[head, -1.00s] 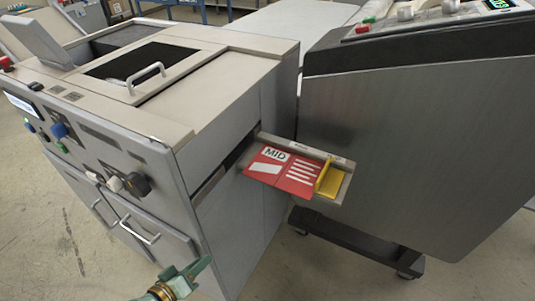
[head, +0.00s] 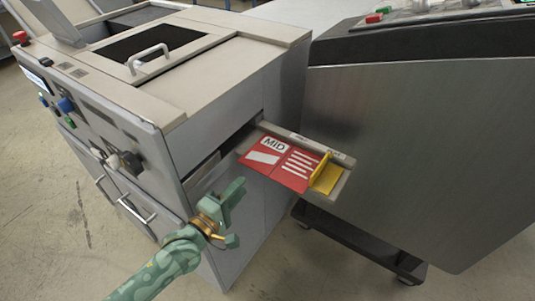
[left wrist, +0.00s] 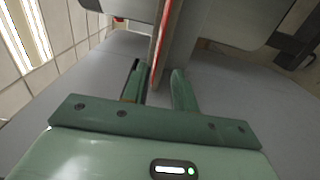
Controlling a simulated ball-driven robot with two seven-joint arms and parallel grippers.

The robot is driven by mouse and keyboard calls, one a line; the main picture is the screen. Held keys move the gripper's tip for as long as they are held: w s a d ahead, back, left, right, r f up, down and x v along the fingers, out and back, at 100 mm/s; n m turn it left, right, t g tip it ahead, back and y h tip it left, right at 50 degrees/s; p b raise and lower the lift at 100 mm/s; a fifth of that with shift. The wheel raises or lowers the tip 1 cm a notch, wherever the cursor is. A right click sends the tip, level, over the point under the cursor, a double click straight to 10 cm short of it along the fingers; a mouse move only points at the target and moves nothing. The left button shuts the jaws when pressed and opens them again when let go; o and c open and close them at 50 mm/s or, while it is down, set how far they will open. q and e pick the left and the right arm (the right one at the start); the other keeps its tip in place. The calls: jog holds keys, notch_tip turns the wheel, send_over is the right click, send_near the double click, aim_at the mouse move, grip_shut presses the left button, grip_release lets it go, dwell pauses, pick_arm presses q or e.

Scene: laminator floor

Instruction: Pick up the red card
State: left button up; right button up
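The red card (head: 281,161), marked MID with white stripes and a white block, lies flat on the output tray (head: 338,188) of the grey machine. Its front edge faces my left gripper (head: 236,215), which is in front of and below the card's left part in the head view. The gripper's fingers are apart, with nothing held. In the left wrist view, the card shows edge-on as a thin red strip (left wrist: 162,35), in line with the gap between the open fingers (left wrist: 158,82). I cannot tell whether the fingertips overlap the card's edge. My right gripper is not in view.
A yellow stop (head: 321,168) stands at the card's right end on the tray. The grey machine (head: 232,235) stands close to the left gripper. A dark-topped steel unit (head: 425,150) on a wheeled base is at right. Open floor lies in front.

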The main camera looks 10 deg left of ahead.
aim_at(260, 164)
pick_arm(q)
jog(key=b+x, duration=0.1)
jog(key=x, duration=0.5)
jog(key=shift+w, duration=0.45)
jog(key=shift+s+r, duration=0.1)
grip_shut()
